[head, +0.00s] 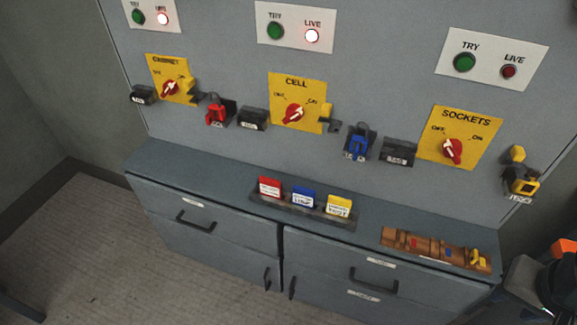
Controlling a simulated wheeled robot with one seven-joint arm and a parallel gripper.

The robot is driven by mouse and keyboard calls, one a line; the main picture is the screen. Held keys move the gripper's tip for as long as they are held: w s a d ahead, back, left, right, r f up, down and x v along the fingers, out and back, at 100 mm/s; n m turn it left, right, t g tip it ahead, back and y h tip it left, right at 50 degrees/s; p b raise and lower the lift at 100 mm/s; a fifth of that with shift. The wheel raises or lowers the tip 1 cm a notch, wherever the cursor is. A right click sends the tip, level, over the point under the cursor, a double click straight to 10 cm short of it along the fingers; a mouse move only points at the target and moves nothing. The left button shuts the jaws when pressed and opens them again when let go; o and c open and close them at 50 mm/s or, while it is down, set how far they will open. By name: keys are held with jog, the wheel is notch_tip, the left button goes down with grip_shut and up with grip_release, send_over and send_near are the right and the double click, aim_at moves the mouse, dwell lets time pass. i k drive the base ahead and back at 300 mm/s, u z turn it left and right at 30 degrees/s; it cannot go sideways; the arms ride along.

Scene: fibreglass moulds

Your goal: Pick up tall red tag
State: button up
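A red tag (270,187) with a white label stands upright at the left end of a dark rack (326,216) on the cabinet top. A blue tag (304,197) and a yellow tag (340,206) stand to its right in the same rack, each with a white label. The label writing is too small to read surely. My gripper's fingers do not show. Dark and orange parts at the lower right edge look like my arm, well to the right of the red tag.
A brown wooden tray (408,240) with small coloured pieces lies at the cabinet top's right. The wall panel behind carries yellow switch plates (297,87), a red padlock (217,110), a blue padlock (360,142) and black holders. Drawers (210,222) are below; open floor (90,240) lies left.

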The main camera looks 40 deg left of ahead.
aim_at(269, 186)
jog(key=u, duration=0.6)
jog(key=i, duration=0.4)
jog(key=u, duration=3.25)
jog(key=i, duration=0.95)
jog(key=z, duration=2.6)
